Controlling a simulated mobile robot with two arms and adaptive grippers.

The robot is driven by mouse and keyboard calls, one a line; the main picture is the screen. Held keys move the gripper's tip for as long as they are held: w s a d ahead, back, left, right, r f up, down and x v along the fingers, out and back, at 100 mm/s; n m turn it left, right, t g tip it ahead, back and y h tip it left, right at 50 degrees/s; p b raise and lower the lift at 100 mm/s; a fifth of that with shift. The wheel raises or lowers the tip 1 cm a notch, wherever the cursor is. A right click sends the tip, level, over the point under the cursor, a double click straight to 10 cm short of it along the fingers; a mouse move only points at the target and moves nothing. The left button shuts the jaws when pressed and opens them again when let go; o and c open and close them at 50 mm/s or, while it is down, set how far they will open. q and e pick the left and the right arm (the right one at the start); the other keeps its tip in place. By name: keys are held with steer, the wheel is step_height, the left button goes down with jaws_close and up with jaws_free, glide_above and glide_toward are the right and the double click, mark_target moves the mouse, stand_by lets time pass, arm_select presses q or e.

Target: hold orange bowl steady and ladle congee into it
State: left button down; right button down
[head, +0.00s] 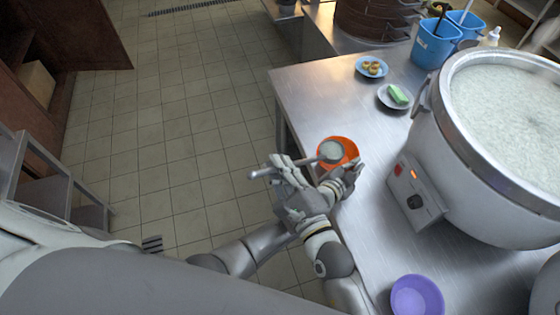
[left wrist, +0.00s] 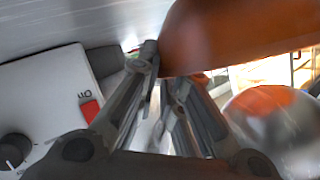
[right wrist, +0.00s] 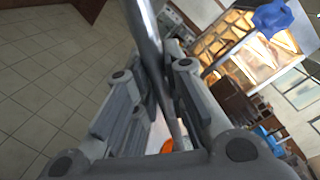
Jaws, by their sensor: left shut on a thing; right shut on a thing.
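The orange bowl (head: 350,146) is at the table's near-left edge, and its side fills the top of the left wrist view (left wrist: 240,35). My left gripper (head: 345,178) is shut on its near rim. My right gripper (head: 284,166) is shut on the ladle handle (head: 262,173), which also runs between the fingers in the right wrist view (right wrist: 147,35). The ladle's cup (head: 331,151) is over the orange bowl and looks whitish inside; whether it touches the bowl is unclear. Its rounded metal underside shows in the left wrist view (left wrist: 275,125). White congee (head: 505,100) fills the large pot (head: 465,180).
On the steel table (head: 320,85) stand a purple bowl (head: 417,296), a plate with a green block (head: 397,96), a plate of small brown items (head: 371,68) and blue buckets (head: 435,45). The pot's control box (head: 413,195) is right of my left gripper. Tiled floor lies left.

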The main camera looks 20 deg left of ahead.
steer(key=shift+w+d+r+m+g, duration=0.15)
steer(key=shift+w+d+r+m, duration=0.15)
steer(key=shift+w+r+m, duration=0.4)
steer(key=shift+w+d+r+m+g, duration=0.15)
steer(key=shift+w+d+r, duration=0.15)
steer(key=shift+w+r, duration=0.5)
steer(key=shift+w+d+r+m+g, duration=0.1)
steer(key=shift+w+d+r+m, duration=0.3)
steer(key=shift+r, duration=0.65)
steer(key=shift+w+d+r+m+g, duration=0.6)
steer(key=shift+w+d+r+m, duration=0.9)
steer(key=shift+w, duration=1.5)
steer(key=shift+w+d+r+m+g, duration=0.6)
steer(key=shift+w+d+r+m, duration=0.8)
steer(key=shift+w, duration=1.6)
steer(key=w+d+f+m+g, duration=0.1)
steer(key=w+d+m, duration=0.1)
steer(key=w, duration=0.5)
steer(key=w+d+f+m+g, duration=0.1)
steer(key=w+d+m, duration=0.1)
steer(key=w+d, duration=0.3)
steer(key=shift+w+f+m+g, duration=0.15)
steer(key=shift+w+m+g, duration=0.2)
steer(key=shift+w, duration=0.55)
steer(key=shift+s+a, duration=0.1)
